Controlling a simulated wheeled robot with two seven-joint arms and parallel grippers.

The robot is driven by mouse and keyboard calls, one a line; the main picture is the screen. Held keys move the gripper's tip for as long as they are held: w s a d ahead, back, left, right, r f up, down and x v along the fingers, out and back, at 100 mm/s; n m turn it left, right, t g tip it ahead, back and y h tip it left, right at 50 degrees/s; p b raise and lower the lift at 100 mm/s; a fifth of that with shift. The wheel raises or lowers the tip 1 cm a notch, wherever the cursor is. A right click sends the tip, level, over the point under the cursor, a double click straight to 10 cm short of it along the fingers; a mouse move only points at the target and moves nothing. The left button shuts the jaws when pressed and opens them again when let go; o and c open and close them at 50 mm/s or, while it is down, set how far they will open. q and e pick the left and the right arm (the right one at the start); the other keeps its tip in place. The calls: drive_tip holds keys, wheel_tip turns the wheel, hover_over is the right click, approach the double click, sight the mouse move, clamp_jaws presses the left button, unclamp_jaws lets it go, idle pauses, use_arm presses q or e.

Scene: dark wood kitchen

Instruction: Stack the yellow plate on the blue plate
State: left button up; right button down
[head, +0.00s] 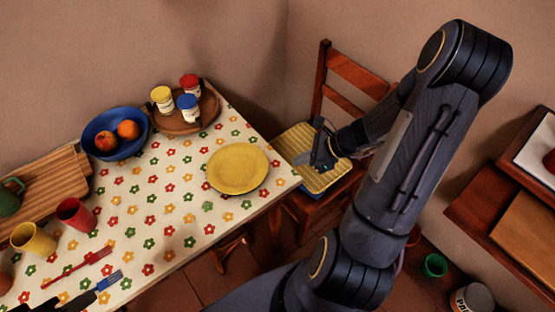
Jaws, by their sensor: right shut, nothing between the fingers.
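The yellow plate (238,168) lies flat on the flowered tablecloth near the table's right edge. No blue plate is clearly seen; a round blue dish (88,137) holding oranges stands at the table's back left and looks like a bowl. My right gripper (306,158) is shut and empty, just right of the yellow plate and apart from it, over the chair seat in this view. Dark shapes at the bottom left edge may be the tips of my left gripper (72,302); they are cut off and their state is unclear.
A wooden tray (207,108) with three lidded jars stands behind the yellow plate. Red (76,214) and yellow (34,239) cups and a red fork (78,266) lie to the left. A wooden chair (318,180) stands at the table's right. The tablecloth's middle is clear.

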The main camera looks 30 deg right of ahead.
sight(268, 165)
drive_tip(key=x, duration=0.4)
drive_tip(key=shift+w+a+r, duration=0.15)
drive_tip(key=shift+w+a, duration=0.7)
drive_tip(key=shift+w, duration=0.05)
drive_tip(key=shift+w+a, duration=0.45)
drive_tip(key=shift+w, duration=0.05)
drive_tip(key=shift+w, duration=0.1)
